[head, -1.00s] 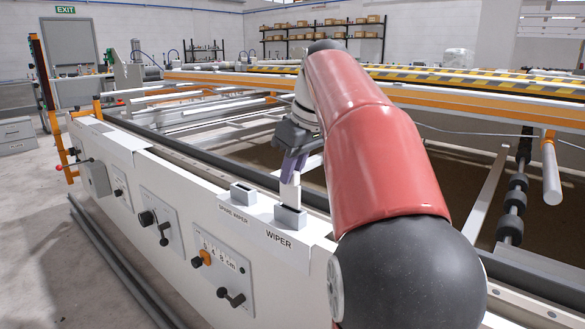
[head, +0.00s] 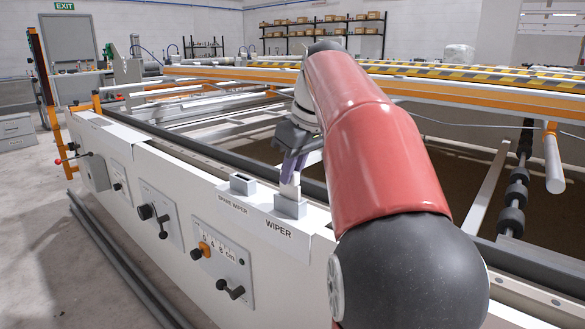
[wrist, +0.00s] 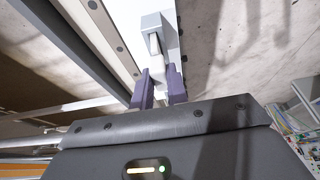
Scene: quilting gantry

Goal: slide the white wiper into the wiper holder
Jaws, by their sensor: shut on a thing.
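The white wiper (head: 289,190) is held between the purple fingers of my gripper (head: 292,168), upright or nearly so. In the head view its lower end meets the top of the grey wiper holder (head: 290,209), above the WIPER label. The end looks to be in the holder's mouth; how deep I cannot tell. In the wrist view the purple fingers of my gripper (wrist: 160,86) close on the pale wiper (wrist: 159,72). A grey holder with a slot (wrist: 151,22) lies just past it. The red arm covers the area right of the holder.
A second grey holder (head: 242,184), labelled SPARE WIPER, stands left of the wiper holder on the same white ledge. Knobs and a cm dial (head: 206,248) stick out of the front panel (head: 180,260) below. A dark roller runs along the back of the ledge.

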